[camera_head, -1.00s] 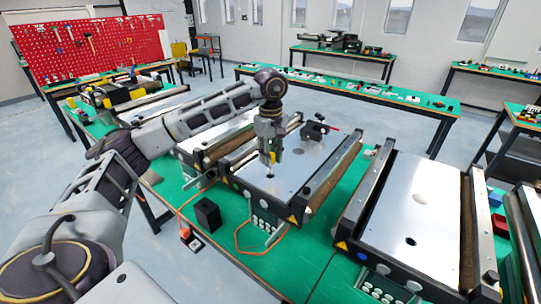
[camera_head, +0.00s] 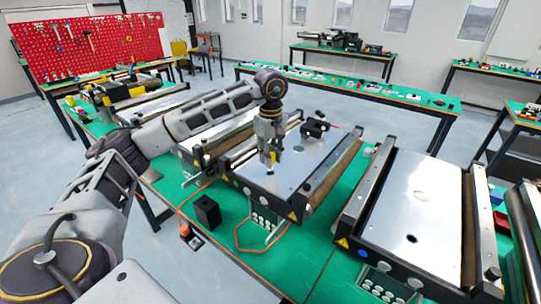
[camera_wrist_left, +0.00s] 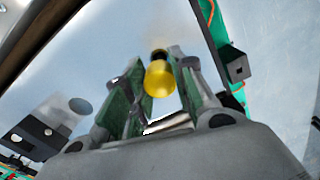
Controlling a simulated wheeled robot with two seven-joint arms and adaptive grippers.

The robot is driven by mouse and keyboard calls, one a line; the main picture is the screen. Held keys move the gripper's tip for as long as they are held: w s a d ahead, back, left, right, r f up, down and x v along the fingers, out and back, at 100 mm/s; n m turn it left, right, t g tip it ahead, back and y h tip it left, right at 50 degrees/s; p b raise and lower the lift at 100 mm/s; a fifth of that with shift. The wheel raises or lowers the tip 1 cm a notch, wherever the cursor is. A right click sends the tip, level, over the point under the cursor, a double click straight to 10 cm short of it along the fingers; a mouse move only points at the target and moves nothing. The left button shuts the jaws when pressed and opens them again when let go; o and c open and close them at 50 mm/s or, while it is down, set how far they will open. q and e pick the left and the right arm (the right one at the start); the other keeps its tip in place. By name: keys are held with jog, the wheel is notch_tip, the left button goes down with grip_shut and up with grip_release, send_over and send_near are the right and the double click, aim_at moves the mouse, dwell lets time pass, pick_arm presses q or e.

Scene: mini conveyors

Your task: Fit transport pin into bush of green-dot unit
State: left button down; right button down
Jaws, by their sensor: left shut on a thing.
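My left gripper (camera_head: 270,158) is shut on a yellow transport pin (camera_wrist_left: 160,78). It holds the pin low over the bright top plate of the middle conveyor unit (camera_head: 300,165). The pin also shows as a small yellow piece in the head view (camera_head: 272,157). In the left wrist view the pin is between the two fingers, with a dark part at its far end. The bush under the pin is hard to make out, and I cannot tell whether the pin tip is in it. My right gripper is not in view.
A second conveyor unit (camera_head: 420,205) with a dark hole in its plate stands to the right. A black fixture (camera_head: 314,128) sits at the middle unit's back. A black block (camera_head: 207,211) and an orange cable (camera_head: 240,241) lie on the green table in front.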

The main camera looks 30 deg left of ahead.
pick_arm(q)
jog(key=shift+f, duration=0.2)
dwell(0.5)
jog(key=c, duration=1.1)
grip_release()
jog(key=o, duration=0.6)
jog(key=shift+c, duration=0.2)
jog(key=shift+r, duration=0.15)
jog(key=shift+r+p, duration=2.15)
jog(key=shift+r, duration=1.2)
